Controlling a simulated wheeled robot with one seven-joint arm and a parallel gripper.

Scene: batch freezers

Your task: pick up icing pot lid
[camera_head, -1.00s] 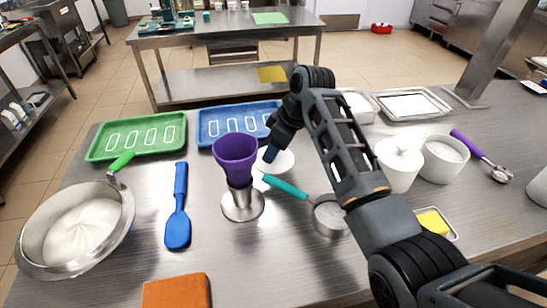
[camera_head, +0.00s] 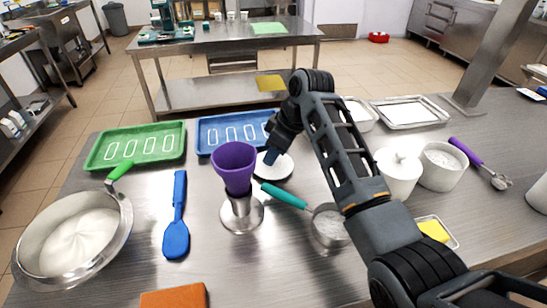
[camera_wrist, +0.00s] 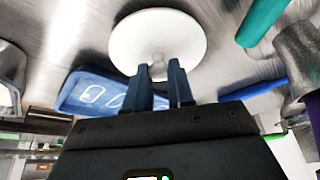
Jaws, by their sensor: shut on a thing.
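The icing pot lid is a round white disc (camera_head: 280,171) with a small knob, seen on the steel table right of the purple funnel. In the wrist view the lid (camera_wrist: 157,35) fills the top middle, with its knob between my fingertips. My gripper (camera_wrist: 164,70) is shut on that knob, with one dark blue finger on each side. In the head view my gripper (camera_head: 271,153) reaches down to the lid and hides part of it. I cannot tell whether the lid touches the table or is slightly above it.
The purple funnel (camera_head: 235,168) on a metal stand is close left. A teal-handled scoop (camera_head: 285,195) lies just in front. A blue tray (camera_head: 228,130) is behind. White pots (camera_head: 398,178) stand to the right. A metal bowl (camera_head: 75,235) and blue spatula (camera_head: 176,238) are left.

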